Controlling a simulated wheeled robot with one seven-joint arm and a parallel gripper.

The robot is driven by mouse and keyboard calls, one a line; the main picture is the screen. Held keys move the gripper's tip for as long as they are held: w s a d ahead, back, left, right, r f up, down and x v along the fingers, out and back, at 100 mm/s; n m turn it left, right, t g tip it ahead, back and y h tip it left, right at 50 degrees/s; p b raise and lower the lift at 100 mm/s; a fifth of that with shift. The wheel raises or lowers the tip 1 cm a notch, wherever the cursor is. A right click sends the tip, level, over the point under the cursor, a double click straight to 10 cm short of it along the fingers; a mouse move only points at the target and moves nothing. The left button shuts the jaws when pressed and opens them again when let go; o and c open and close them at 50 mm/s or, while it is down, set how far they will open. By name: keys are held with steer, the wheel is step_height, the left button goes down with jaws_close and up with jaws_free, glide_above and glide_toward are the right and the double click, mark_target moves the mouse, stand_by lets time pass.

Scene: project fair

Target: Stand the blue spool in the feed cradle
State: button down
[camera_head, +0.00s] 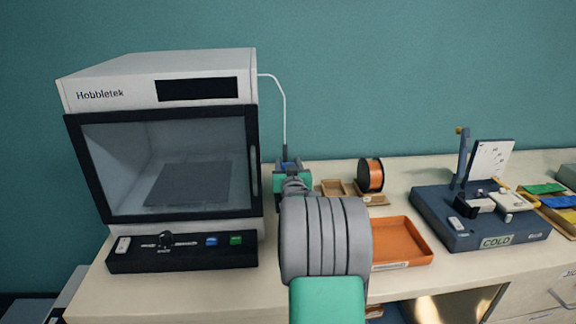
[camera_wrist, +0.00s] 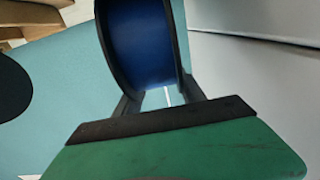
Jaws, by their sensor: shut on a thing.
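The blue spool (camera_wrist: 140,45) has dark flanges and fills the top middle of the wrist view. My gripper (camera_wrist: 158,95) is shut on it, with dark fingers on either side of the spool's lower part. In the head view my gripper (camera_head: 287,172) is beside the right side of the white printer, and only a small blue patch of the spool shows there. A light wooden holder (camera_head: 335,188) stands just right of my gripper and could be the feed cradle; my arm covers part of that area. I cannot tell whether the spool touches anything below.
The white printer (camera_head: 160,80) stands close on the left, with a thin white tube (camera_head: 284,105) running down behind my gripper. An orange spool (camera_head: 370,175), an orange tray (camera_head: 405,243) and a blue-grey station marked COLD (camera_head: 430,205) are to the right.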

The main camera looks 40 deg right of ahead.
steer(key=shift+f+b, duration=0.2)
steer(key=shift+b, duration=0.15)
steer(key=c, duration=0.7)
jaws_free()
steer(key=shift+r, duration=0.1)
steer(key=shift+r+p, duration=0.3)
steer(key=shift+p, duration=0.35)
steer(key=shift+r+p, duration=0.65)
steer(key=shift+p, duration=0.2)
steer(key=shift+s+a+f+b, duration=0.5)
steer(key=shift+s+f+b, duration=0.1)
steer(key=shift+s+b, duration=0.2)
steer(key=v, duration=1)
steer(key=shift+a+r+b, duration=0.1)
steer(key=shift+a+b, duration=0.05)
steer(key=shift+b, duration=0.25)
